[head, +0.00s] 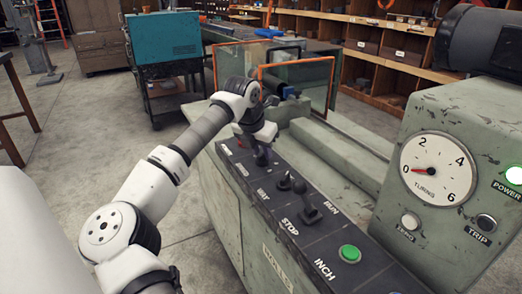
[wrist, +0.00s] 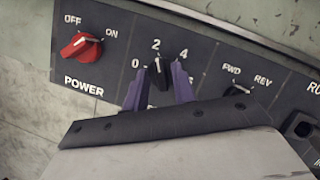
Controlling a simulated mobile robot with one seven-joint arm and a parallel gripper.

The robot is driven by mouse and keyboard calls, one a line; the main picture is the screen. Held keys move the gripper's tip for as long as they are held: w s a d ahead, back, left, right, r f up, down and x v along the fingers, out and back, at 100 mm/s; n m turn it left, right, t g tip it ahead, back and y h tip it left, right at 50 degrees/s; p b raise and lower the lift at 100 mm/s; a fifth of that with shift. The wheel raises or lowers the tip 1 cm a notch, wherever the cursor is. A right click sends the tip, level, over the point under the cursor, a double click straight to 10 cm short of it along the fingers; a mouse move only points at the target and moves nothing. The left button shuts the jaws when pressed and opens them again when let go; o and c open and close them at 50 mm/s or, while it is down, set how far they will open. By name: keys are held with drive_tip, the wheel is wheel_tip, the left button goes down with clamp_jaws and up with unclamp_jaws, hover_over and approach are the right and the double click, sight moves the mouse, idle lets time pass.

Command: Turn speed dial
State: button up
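The speed dial (wrist: 159,72) is a small black knob on the dark control panel (wrist: 213,62). Numbers 0, 2 and 4 show around it, and its light pointer mark points close to 2. My gripper (wrist: 160,68) has its two purple fingers apart, one on each side of the dial, with the tips near the panel. I cannot tell whether either finger touches the knob. The lower part of the dial's label is hidden by my gripper. In the head view my gripper (head: 260,150) is over the far end of the panel and covers most of the dial there.
A red POWER knob (wrist: 81,47) is left of the dial and a FWD/REV knob (wrist: 238,91) is to its right.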

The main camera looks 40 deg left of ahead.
drive_tip(key=shift+o, duration=0.4)
drive_tip(key=v, duration=1.3)
drive_tip(key=shift+r, duration=0.4)
drive_tip(key=shift+d, duration=0.1)
